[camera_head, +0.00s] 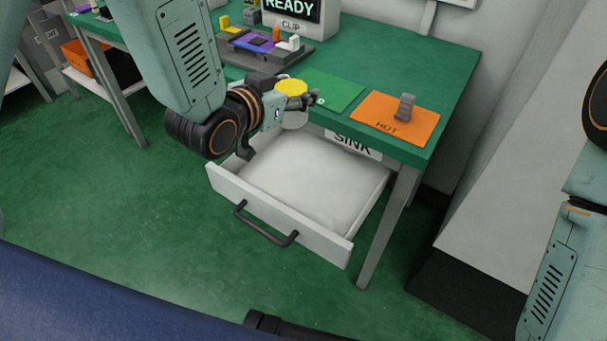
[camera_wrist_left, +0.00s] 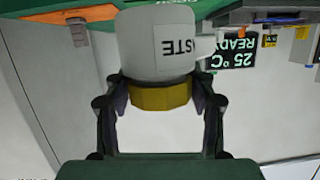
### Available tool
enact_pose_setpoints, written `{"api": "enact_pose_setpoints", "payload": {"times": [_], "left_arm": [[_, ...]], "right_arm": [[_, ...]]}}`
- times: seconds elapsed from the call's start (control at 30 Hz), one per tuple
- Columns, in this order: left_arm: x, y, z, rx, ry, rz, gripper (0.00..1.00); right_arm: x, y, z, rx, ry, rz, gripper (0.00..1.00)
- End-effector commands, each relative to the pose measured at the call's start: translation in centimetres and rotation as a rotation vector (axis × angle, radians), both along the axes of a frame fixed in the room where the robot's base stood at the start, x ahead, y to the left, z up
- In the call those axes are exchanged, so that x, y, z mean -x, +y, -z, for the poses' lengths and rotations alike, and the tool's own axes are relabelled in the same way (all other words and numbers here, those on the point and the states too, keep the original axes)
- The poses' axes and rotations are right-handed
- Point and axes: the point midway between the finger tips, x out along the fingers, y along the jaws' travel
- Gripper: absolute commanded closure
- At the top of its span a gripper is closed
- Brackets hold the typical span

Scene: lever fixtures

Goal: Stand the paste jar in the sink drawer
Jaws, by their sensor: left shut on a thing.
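The paste jar (camera_head: 296,119) is white with a yellow lid and is upright, lid on top. My left gripper (camera_head: 300,101) is shut on it near the lid, holding it in the air by the bench edge, above the back of the drawer. The left wrist view is upside down; there the jar (camera_wrist_left: 158,45) sits between the fingers (camera_wrist_left: 160,97), its label partly readable. The sink drawer (camera_head: 318,236) is pulled open under the bench, white and empty inside, with a black handle (camera_head: 265,228). My right gripper is not in view.
The green bench (camera_head: 440,75) carries an orange HOT mat (camera_head: 375,117) with a grey lever block (camera_head: 404,106), a green mat (camera_head: 335,90), a fixture tray (camera_head: 270,57) and a READY display (camera_head: 295,8). A SINK label (camera_head: 352,144) is behind the drawer. A table leg (camera_head: 388,228) stands beside it.

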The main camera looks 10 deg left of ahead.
Motion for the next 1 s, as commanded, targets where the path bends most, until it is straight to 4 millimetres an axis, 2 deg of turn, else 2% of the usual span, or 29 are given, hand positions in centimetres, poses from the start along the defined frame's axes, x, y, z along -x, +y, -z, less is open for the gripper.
{"api": "enact_pose_setpoints", "payload": {"times": [0.17, 0.6, 0.7, 1.0], "left_arm": [[0.0, -0.6, 1.1, 0.001, -0.002, 0.020, 0.84], [0.0, -0.7, 11.1, 0.000, 0.000, 0.021, 0.84], [0.0, -0.7, 12.9, 0.000, -0.001, 0.020, 0.84], [0.2, -0.4, 15.0, 0.000, -0.003, 0.017, 0.84]], "right_arm": [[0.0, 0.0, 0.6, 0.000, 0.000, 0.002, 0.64], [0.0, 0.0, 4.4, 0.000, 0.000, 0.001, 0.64], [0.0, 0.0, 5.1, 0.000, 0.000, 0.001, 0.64], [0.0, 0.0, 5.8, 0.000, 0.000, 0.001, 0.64]]}}
